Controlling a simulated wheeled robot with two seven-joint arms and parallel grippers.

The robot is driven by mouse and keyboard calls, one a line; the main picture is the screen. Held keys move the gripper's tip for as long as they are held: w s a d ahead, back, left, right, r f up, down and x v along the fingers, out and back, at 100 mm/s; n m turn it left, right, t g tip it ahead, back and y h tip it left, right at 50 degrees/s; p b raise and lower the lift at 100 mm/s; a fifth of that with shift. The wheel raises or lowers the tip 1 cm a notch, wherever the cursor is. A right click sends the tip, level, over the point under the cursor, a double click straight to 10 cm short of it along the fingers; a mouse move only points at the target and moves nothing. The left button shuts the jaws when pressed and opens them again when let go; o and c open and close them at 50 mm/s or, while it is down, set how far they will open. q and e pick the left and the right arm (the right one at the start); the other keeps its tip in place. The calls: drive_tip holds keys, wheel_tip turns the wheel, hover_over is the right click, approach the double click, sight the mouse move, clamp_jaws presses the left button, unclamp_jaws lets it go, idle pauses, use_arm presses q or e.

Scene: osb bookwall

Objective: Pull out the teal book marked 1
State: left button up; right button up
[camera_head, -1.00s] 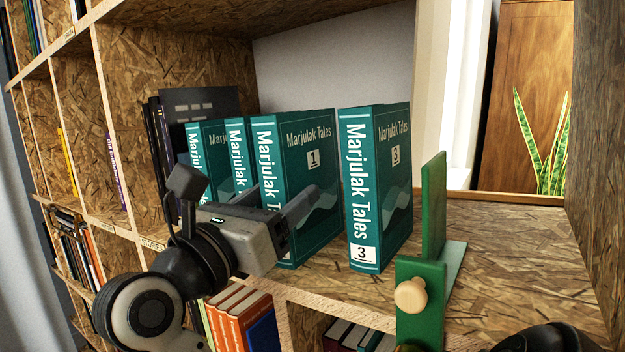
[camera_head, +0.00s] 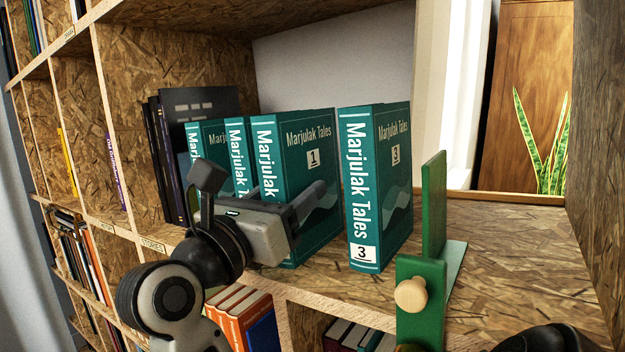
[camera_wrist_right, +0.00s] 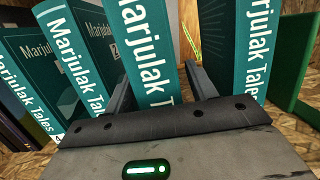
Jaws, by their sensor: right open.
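The teal book marked 1 (camera_head: 312,175) stands upright on the shelf; the gripper covers its lower spine in the head view. In the right wrist view its spine (camera_wrist_right: 148,50) lies between my two fingers. My right gripper (camera_head: 288,188) is open, one finger on each side of the spine; I cannot tell whether they touch it. In the right wrist view the gripper (camera_wrist_right: 160,88) has one finger in the gap towards book 2 and one in the gap towards book 3. My left gripper is not in view.
Teal book 3 (camera_head: 375,190) stands to the right, with a gap. Book 2 (camera_head: 236,150) and another teal book (camera_head: 205,140) stand to the left, beside dark books (camera_head: 163,160). A green bookend (camera_head: 433,205) with a wooden knob stands right of book 3. The shelf beyond is clear.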

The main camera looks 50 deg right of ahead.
drive_tip(key=c, duration=0.9)
drive_tip(key=shift+r, duration=0.1)
clamp_jaws()
drive_tip(key=shift+r, duration=0.2)
drive_tip(key=r+b+v, duration=0.2)
drive_tip(key=r+v, duration=0.1)
drive_tip(key=v, duration=1.3)
drive_tip(key=shift+w+a+b, duration=0.2)
drive_tip(key=shift+a+b, duration=0.15)
drive_tip(key=shift+a, duration=0.1)
